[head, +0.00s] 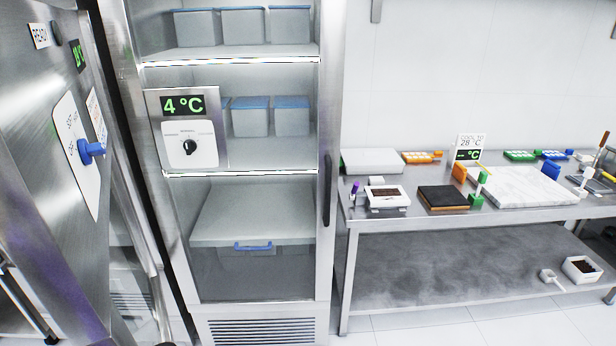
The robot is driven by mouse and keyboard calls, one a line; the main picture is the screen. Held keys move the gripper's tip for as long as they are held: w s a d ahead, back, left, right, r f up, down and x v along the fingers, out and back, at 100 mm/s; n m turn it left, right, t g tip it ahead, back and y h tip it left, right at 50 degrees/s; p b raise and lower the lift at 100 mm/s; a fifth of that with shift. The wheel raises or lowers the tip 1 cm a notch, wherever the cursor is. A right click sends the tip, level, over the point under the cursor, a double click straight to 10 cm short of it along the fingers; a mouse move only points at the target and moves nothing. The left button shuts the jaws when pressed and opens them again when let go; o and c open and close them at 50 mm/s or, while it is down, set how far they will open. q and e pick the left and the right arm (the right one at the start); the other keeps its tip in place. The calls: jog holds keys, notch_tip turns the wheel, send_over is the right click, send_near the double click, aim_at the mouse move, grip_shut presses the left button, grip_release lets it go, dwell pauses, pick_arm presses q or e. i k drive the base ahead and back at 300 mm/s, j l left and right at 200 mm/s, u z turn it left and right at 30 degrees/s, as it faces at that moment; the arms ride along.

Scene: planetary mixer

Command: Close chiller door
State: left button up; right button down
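The chiller (263,325) is the tall steel cabinet left of the middle, with a grille at its foot. A panel reading 4 °C (187,128) with a black dial sits at its front left. A dark vertical handle (328,190) is on the right upright of its front. Shelves with blue-lidded boxes (243,27) show clearly inside, and a large pale bin stands low down. I cannot tell whether glass covers the opening or how far the door stands from the frame. Neither of my grippers is in view.
A steel appliance with a blue knob (90,151) stands close at the left. A steel table (400,222) at the right holds trays, a marble slab (520,186) and small tools. A scoop and a small container (581,269) are on its lower shelf. Floor shows below the table.

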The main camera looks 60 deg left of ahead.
aim_at(60, 214)
jog(key=i+u, duration=0.1)
jog(key=u, duration=0.3)
jog(key=i+u, duration=0.1)
jog(key=u, duration=0.3)
jog(key=i+l+u, duration=0.1)
jog(key=u, duration=0.3)
jog(key=l+u, duration=0.1)
jog(key=u, duration=0.3)
jog(key=i+u, duration=0.1)
jog(key=u, duration=1.7)
